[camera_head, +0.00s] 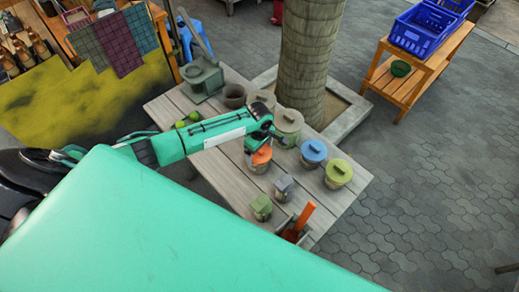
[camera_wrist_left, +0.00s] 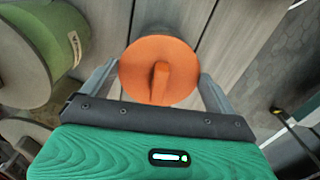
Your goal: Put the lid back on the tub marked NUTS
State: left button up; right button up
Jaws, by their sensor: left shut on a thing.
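My left gripper (camera_head: 264,138) reaches over the table from the left and is shut on an orange lid (camera_head: 262,155). In the left wrist view the round lid (camera_wrist_left: 140,72), with a raised grip bar, fills the gap between the fingers (camera_wrist_left: 158,80). A pale tub (camera_head: 258,167) stands directly beneath the lid. Whether the lid touches its rim I cannot tell. No lettering is readable, so I cannot tell which tub is marked NUTS. My right gripper is not in view.
Small canisters (camera_head: 284,187) and an orange-handled item (camera_head: 299,224) are near the front. A trunk (camera_head: 308,60) rises behind.

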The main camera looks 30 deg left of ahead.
pick_arm(q)
jog(key=shift+p, duration=0.45)
dwell(0.5)
jog(key=o, duration=0.7)
jog(key=shift+c, duration=0.2)
